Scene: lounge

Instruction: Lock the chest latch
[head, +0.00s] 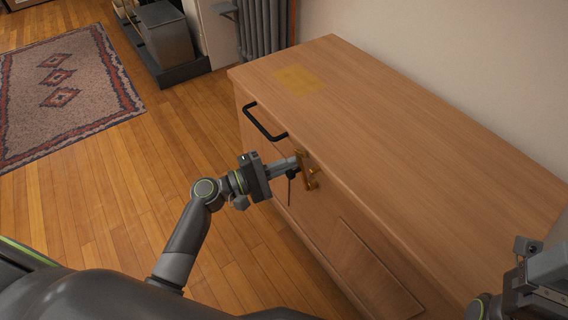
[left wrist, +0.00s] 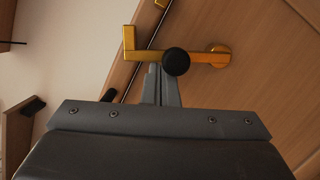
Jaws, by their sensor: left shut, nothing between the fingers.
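The wooden chest (head: 420,130) stands along the wall, with a brass latch (head: 312,181) on its front face. In the left wrist view the latch (left wrist: 205,56) is a bar with a round pivot at its right, a bent left end and a black knob (left wrist: 176,61). The bar crosses a dark seam in the wood. My left gripper (head: 296,163) is shut and empty, its fingertips right at the knob; I cannot tell whether they touch. My right gripper (head: 535,285) is at the lower right; its fingers are unclear.
A black bar handle (head: 264,122) sits on the chest front, left of the latch. The chest top is bare except for a yellowish patch (head: 298,79). A patterned rug (head: 65,90) lies on the wooden floor at left. A radiator (head: 262,30) stands behind.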

